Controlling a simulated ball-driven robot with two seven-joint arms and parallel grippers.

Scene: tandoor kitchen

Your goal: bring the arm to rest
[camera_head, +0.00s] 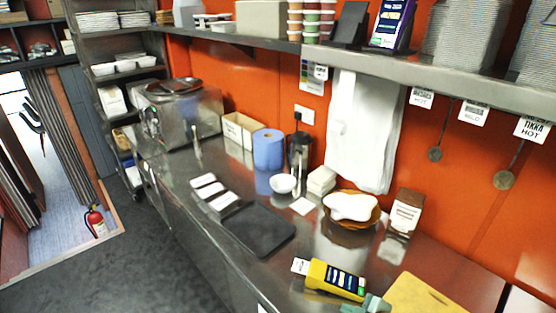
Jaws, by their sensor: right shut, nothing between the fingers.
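My right gripper (368,304) shows as a small grey-green shape at the bottom edge, right of centre. It is shut and empty. It appears close to the lower right end of a yellow card reader (336,279) on the steel counter; I cannot tell whether they touch. Most of my right arm is out of the frame. My left gripper is not in view.
The steel counter (185,220) holds a dark tray (259,229), a blue paper roll (268,150), a white bowl (283,183) and a brown carton (402,213). A yellow board (424,295) lies at bottom right.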

